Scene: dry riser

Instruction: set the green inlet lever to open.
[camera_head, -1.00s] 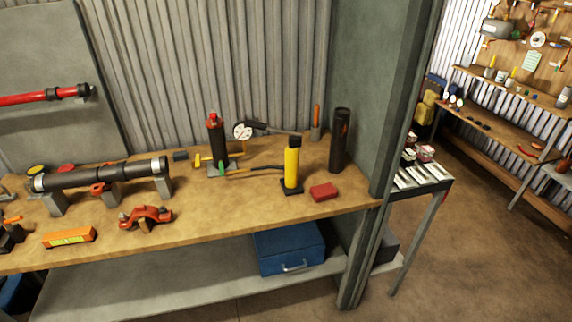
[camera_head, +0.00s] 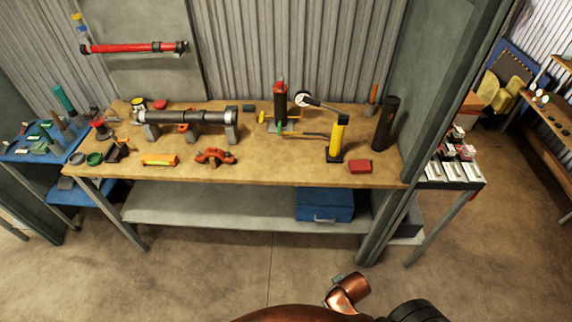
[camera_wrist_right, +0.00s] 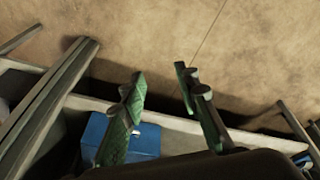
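A small green part (camera_head: 285,127) shows at the foot of a black cylinder with a red top (camera_head: 280,103) on the workbench. It is too small to tell whether it is the green inlet lever or how it is set. My right gripper (camera_wrist_right: 160,78) shows in the right wrist view, with two green textured fingers spread apart and nothing between them. It is over the floor and lower shelf side of the bench, away from the bench-top objects. My left gripper is in no view.
The workbench (camera_head: 300,172) holds a clamped dark pipe (camera_head: 188,116), a red coupling (camera_head: 215,157), a yellow cylinder (camera_head: 337,136), a black tube (camera_head: 385,123) and a red block (camera_head: 360,166). A blue case (camera_head: 325,205) sits on the lower shelf. The floor in front is clear.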

